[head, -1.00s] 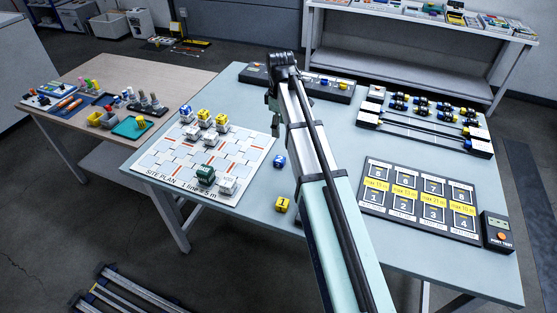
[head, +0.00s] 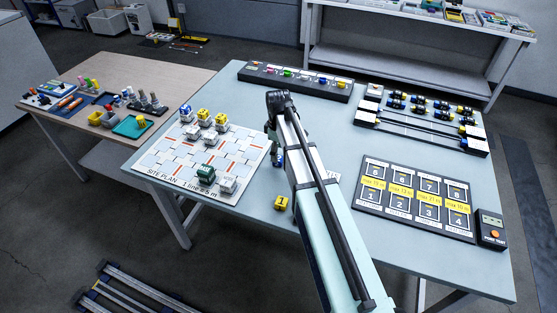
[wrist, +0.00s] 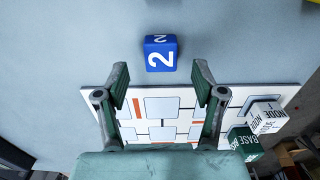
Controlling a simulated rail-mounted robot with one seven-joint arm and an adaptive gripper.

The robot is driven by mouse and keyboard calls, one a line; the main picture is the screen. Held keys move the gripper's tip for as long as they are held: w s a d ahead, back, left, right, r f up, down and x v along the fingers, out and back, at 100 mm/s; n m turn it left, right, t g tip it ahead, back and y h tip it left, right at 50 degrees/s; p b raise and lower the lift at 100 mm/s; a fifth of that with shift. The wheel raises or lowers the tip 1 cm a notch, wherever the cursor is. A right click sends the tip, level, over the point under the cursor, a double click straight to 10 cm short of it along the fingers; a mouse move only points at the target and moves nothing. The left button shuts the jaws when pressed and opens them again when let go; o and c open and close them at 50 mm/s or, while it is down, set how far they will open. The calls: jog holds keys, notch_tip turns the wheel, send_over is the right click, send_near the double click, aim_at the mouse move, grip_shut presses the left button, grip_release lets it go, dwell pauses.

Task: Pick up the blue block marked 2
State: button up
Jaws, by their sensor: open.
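The blue block marked 2 (wrist: 160,55) sits on the pale table, its white 2 facing up in the wrist view. In the head view only a small part of the blue block (head: 281,160) shows beside my arm. My gripper (wrist: 162,78) is open and empty, its two fingers spread wider than the block. In the wrist view the block lies just beyond the fingertips, roughly centred between them and apart from both. In the head view my gripper (head: 274,155) hangs low, right by the block.
The yellow block marked 1 (head: 281,202) sits nearby toward the table's front edge. The site plan board (head: 160,166) with several blocks lies to the left; a green block (wrist: 240,142) shows there. The numbered black panel (head: 417,232) lies right. The long rack (head: 255,77) stands behind.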

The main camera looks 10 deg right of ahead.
jog(key=shift+a+f+p, duration=0.1)
jog(key=shift+f+p, duration=0.4)
jog(key=shift+f, duration=1.45)
jog(key=c, duration=1.1)
